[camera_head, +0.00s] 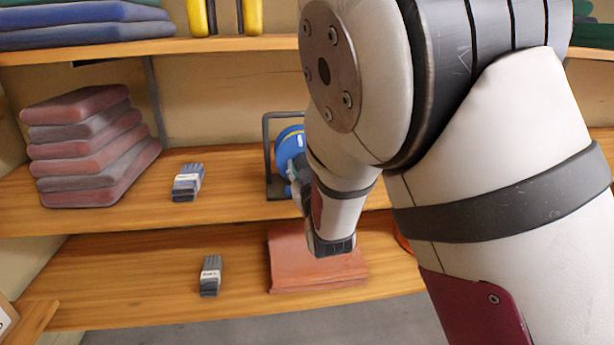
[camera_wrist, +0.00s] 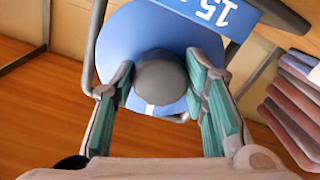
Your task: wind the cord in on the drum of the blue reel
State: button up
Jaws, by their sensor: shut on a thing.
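The blue reel (camera_head: 289,146) stands in a dark metal frame on the middle shelf, mostly hidden behind my arm in the head view. In the wrist view the blue reel (camera_wrist: 152,38) fills the upper middle, with a white number on a blue plate at its upper right. My gripper (camera_wrist: 160,88) is at the reel's face, its teal-padded fingers on either side of a grey round knob (camera_wrist: 161,82). The fingers are shut on the knob. In the head view the fingers are largely hidden by my wrist. I cannot make out the cord in either view.
A stack of red and grey folded cloths (camera_head: 88,150) stands left on the middle shelf (camera_head: 235,165). A banded bundle (camera_head: 188,182) lies near the reel, another (camera_head: 210,276) on the lower shelf. A red stack (camera_head: 300,265) sits below my wrist. The upper shelf edge (camera_head: 240,45) runs above.

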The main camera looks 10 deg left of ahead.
jog(key=shift+f+m+b, duration=0.2)
jog(key=shift+m+b, duration=0.5)
jog(key=shift+m, duration=0.1)
jog(key=o, duration=1.1)
jog(key=shift+r, duration=0.1)
jog(key=shift+o, duration=0.2)
jog(key=v, duration=1.2)
